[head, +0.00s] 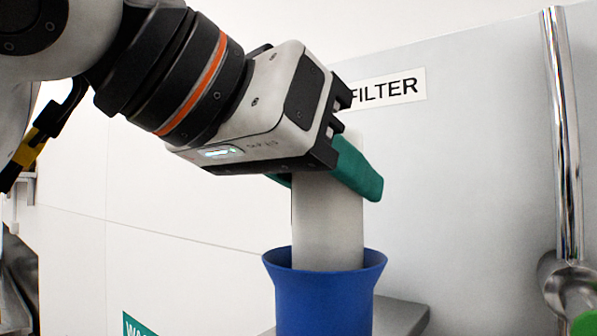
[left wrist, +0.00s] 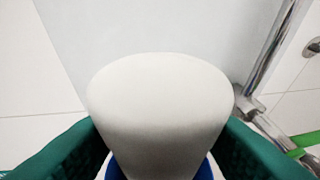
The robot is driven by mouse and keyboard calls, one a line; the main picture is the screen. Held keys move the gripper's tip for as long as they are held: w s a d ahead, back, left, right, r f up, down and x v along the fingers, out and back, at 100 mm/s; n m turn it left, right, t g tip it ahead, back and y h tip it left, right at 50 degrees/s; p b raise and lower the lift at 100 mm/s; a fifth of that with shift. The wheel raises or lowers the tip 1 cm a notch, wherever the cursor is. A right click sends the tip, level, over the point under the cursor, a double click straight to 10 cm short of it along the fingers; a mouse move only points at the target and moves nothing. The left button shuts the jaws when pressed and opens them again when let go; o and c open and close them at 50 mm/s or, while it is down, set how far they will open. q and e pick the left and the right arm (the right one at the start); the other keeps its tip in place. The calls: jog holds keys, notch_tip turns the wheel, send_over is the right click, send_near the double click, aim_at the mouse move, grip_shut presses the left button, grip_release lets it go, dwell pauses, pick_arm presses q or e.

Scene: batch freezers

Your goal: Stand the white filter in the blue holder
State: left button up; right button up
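The white filter (head: 328,222) is an upright light-coloured cylinder in the head view. Its lower end is inside the flared mouth of the blue holder (head: 324,303); how deep it sits is hidden by the rim. My left gripper (head: 328,178) is around the filter's upper part, with green fingers on both sides. In the left wrist view the filter's rounded top (left wrist: 160,90) fills the middle, with a green finger against each side and the holder's blue rim (left wrist: 205,170) below. My right gripper is not in view.
The holder stands by a grey ledge (head: 402,316) at a pale wall with a FILTER label (head: 388,88). A shiny vertical pipe (head: 564,140) runs at the right. A green sign (head: 137,326) is low on the wall.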

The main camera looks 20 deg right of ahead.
pick_arm(q)
jog(key=o, duration=0.4)
jog(key=shift+a, duration=0.15)
jog(key=shift+o, duration=0.2)
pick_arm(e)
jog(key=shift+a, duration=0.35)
pick_arm(q)
jog(key=b+v, duration=0.3)
jog(key=v, duration=0.9)
jog(key=shift+r, duration=0.35)
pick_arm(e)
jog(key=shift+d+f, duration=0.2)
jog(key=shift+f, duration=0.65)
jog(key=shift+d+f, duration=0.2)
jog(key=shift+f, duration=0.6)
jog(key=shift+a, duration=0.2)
